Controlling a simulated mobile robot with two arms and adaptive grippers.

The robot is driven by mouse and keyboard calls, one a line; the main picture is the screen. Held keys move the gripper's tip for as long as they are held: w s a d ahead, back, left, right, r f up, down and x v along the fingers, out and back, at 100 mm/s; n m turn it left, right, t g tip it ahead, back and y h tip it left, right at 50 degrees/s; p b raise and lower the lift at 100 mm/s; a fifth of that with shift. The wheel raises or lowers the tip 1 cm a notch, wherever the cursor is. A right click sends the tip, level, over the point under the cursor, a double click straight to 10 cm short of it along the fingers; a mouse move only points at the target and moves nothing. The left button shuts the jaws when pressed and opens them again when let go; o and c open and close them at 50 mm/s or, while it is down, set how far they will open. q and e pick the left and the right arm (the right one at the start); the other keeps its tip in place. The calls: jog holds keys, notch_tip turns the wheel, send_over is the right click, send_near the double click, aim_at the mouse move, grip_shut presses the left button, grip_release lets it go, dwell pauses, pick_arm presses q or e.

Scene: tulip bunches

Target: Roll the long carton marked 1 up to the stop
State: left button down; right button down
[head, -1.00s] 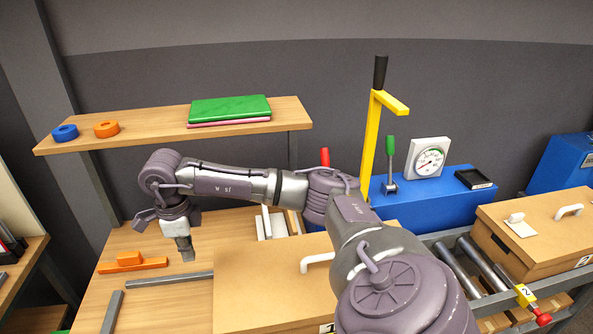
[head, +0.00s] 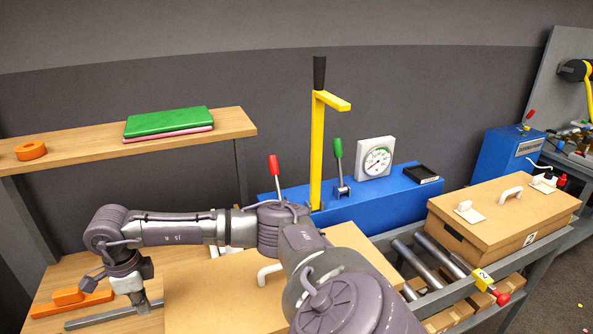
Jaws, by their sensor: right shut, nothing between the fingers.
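A long tan carton (head: 205,297) with a white handle lies at the lower middle of the head view, partly behind my right arm. No number shows on its visible faces. My right gripper (head: 141,303) points down, shut and empty, left of this carton and by a grey bar on the wooden table. My left gripper is not in view. A second tan carton (head: 480,222) with a white handle, a latch and a partly legible label sits at the right on the roller track. A yellow part marked 2 (head: 484,277) with a red knob is on the track's near edge.
Bare rollers (head: 420,262) lie between the two cartons. A blue bench (head: 380,202) with a gauge, a green lever and a tall yellow lever stands behind. A wooden shelf (head: 90,146) holds a green book and an orange ring. Orange blocks (head: 68,298) lie left of my gripper.

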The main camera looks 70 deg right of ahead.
aim_at(261, 270)
jog(key=s+d, duration=0.1)
jog(key=s, duration=0.1)
jog(key=s+d, duration=0.2)
jog(key=shift+d+f, duration=0.15)
jog(key=shift+d, duration=0.1)
jog(key=s+d+b, duration=0.1)
jog(key=s+d, duration=0.2)
jog(key=shift+s+d+b, duration=0.1)
jog(key=shift+s+b, duration=0.2)
jog(key=shift+s, duration=0.05)
jog(key=s+d+b, duration=0.1)
jog(key=s+d, duration=0.1)
jog(key=s+d+b, duration=0.1)
jog(key=s, duration=0.1)
jog(key=shift+s+d, duration=0.2)
jog(key=shift+d, duration=0.2)
jog(key=s+d+b, duration=0.2)
jog(key=s, duration=0.1)
jog(key=s+d+b, duration=0.2)
jog(key=shift+s+d, duration=0.4)
jog(key=shift+s+d+b, duration=0.65)
jog(key=shift+s+d, duration=0.4)
jog(key=shift+s, duration=0.15)
jog(key=s+d, duration=0.3)
jog(key=s, duration=0.1)
jog(key=shift+s+d+b, duration=0.25)
jog(key=shift+d+b, duration=0.15)
jog(key=shift+s+d, duration=1)
jog(key=shift+s, duration=0.2)
